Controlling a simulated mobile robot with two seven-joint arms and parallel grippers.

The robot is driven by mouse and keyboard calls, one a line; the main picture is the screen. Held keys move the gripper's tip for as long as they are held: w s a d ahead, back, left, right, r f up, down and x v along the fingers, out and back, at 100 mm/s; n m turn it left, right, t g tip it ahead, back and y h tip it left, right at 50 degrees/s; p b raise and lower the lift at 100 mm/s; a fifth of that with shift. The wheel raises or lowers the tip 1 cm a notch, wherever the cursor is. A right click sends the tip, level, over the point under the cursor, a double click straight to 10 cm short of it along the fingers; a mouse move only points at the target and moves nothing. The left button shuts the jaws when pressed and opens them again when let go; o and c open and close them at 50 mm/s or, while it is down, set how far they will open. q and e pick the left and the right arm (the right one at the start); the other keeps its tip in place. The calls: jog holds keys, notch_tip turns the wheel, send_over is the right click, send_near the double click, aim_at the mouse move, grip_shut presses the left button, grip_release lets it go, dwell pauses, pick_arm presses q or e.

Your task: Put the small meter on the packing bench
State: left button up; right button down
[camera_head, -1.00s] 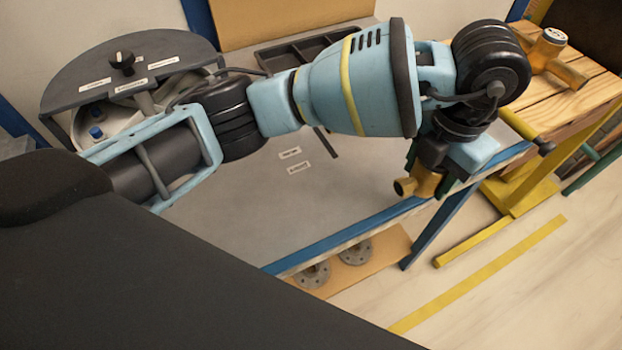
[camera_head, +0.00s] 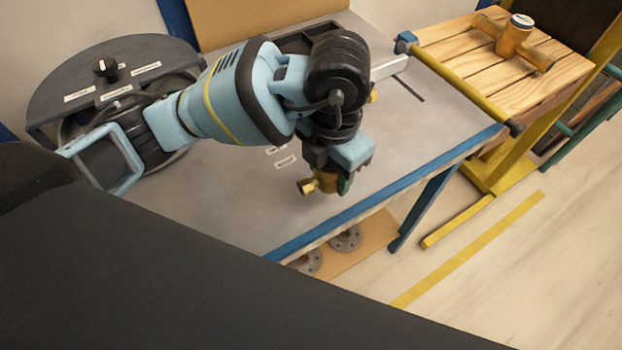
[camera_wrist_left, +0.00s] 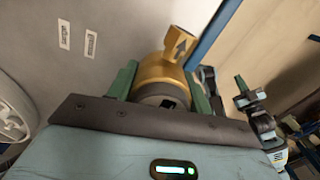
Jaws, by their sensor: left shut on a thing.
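The small meter (camera_head: 318,182), a brass-coloured body with a short pipe end, is held in my left gripper (camera_head: 332,178). In the left wrist view the meter (camera_wrist_left: 161,72) sits between the two green fingers of my left gripper (camera_wrist_left: 160,88), with a dark arrow on its upper pipe end. In the head view it hangs over the grey tabletop, near the blue front edge; its height above the top is hard to judge. A wood-slatted bench (camera_head: 461,46) with a yellow frame stands at the right. What looks like my right gripper (camera_wrist_left: 250,100) shows small in the left wrist view, its jaws unclear.
The grey table (camera_head: 225,213) has a blue edge and carries small labels and a dark tray. A larger brass meter (camera_head: 512,38) stands on the slatted bench. A yellow bar (camera_head: 460,84) runs along that bench's near side. Front slats are clear.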

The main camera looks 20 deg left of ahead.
pick_arm(q)
jog(key=shift+s+a, duration=0.4)
jog(key=shift+a, duration=0.4)
jog(key=shift+a+f, duration=0.1)
jog(key=shift+a, duration=0.05)
jog(key=shift+s+a, duration=0.25)
jog(key=shift+a, duration=0.1)
notch_tip(320, 180, down, 4)
jog(key=shift+r, duration=0.2)
jog(key=shift+f, duration=0.15)
jog(key=o, duration=1.3)
